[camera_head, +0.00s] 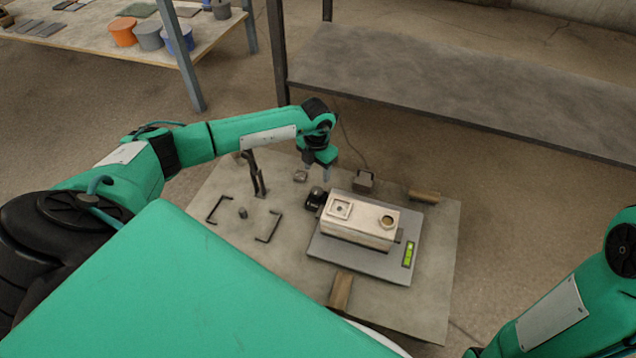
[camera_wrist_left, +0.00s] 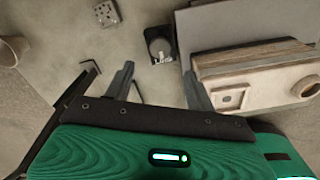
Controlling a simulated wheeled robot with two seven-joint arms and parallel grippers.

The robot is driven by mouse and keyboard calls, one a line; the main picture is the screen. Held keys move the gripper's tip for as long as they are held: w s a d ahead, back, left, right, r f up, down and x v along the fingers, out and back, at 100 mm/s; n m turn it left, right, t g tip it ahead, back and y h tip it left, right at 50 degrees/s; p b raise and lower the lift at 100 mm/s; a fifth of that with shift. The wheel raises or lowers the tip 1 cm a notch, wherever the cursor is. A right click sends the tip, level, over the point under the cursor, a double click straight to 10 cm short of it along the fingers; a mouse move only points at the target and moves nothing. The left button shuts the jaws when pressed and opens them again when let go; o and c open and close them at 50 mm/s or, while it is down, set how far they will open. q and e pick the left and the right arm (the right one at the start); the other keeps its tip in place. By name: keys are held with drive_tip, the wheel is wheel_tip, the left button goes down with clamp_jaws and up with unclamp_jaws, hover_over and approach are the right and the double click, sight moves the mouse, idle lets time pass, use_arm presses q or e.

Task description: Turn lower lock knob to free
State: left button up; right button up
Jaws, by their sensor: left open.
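A small black block with a round grey knob (camera_wrist_left: 158,46) on it shows in the left wrist view; I cannot tell for sure that it is the lower lock knob. In the head view it is the dark block (camera_head: 315,197) left of the pale box (camera_head: 362,217). My left gripper (camera_head: 318,176) is above the table just behind this block. In the left wrist view its two fingers (camera_wrist_left: 158,70) are apart and empty, and the knob appears between and beyond the tips, not gripped. My right arm shows at the right edge; its gripper is out of view.
The pale box, with a square recess and a round hole, lies on a grey scale (camera_head: 345,255) with a green display (camera_head: 408,254). A dark upright stand (camera_head: 257,178) and black brackets (camera_head: 268,227) are to the left. Wooden blocks (camera_head: 340,292) sit near the table edges.

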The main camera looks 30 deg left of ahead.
sight(317, 190)
use_arm(q)
wheel_tip(317, 190, down, 9)
drive_tip(key=b, duration=0.4)
drive_tip(key=c, duration=1)
